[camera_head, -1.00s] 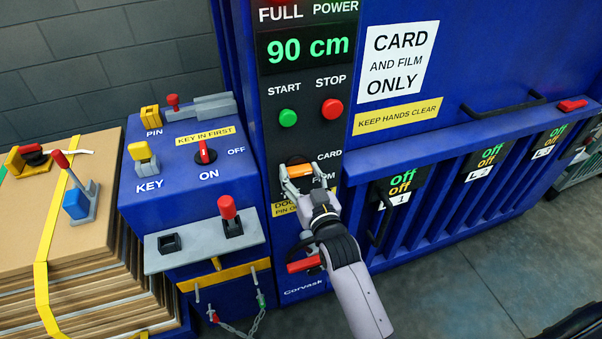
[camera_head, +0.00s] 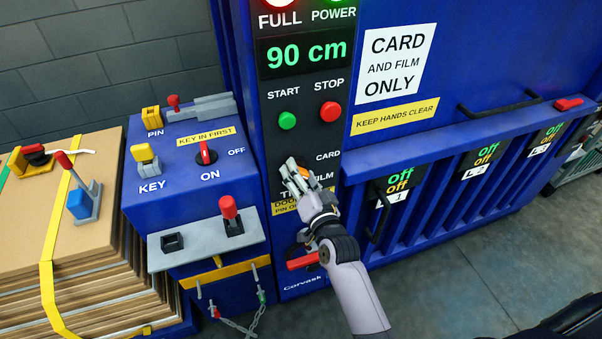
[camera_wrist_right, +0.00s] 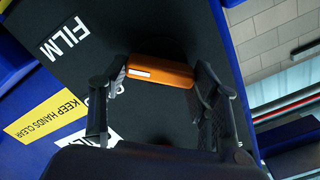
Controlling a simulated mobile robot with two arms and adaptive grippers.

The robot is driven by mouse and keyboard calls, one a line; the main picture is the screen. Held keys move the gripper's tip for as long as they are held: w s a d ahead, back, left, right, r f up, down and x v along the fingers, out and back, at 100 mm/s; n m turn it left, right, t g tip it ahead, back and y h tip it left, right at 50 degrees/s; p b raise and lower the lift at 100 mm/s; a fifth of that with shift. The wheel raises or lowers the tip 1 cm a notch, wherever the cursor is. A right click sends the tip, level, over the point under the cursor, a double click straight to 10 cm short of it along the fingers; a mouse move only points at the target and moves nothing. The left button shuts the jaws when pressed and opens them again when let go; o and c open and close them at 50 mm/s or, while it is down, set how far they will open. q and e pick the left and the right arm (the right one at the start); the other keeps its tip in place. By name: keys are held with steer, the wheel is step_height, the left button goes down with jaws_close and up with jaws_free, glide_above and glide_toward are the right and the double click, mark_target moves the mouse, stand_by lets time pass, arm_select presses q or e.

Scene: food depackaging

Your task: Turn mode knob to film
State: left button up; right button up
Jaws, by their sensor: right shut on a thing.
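The mode knob (camera_head: 303,171) is a small orange bar on the dark control panel, largely hidden by my fingers in the head view. In the right wrist view the orange knob (camera_wrist_right: 165,73) sits between my two fingers, its white mark at the left end. My right gripper (camera_head: 296,180) is shut on the knob. The FILM label (camera_head: 322,177) is right of the knob, below the CARD label (camera_head: 328,155). In the wrist view the FILM label (camera_wrist_right: 64,39) is up and left of the knob. My left gripper is not in view.
Green start (camera_head: 288,120) and red stop (camera_head: 331,111) buttons sit above the knob. A red handle (camera_head: 303,261) is below, close to my right wrist. A blue box with a key switch (camera_head: 206,153) and levers stands left, beside stacked cardboard (camera_head: 50,230).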

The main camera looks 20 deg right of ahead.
stand_by(0.3)
steer(key=o, duration=1.1)
steer(key=shift+o, duration=0.2)
steer(key=s, duration=1.2)
steer(key=shift+d, duration=0.25)
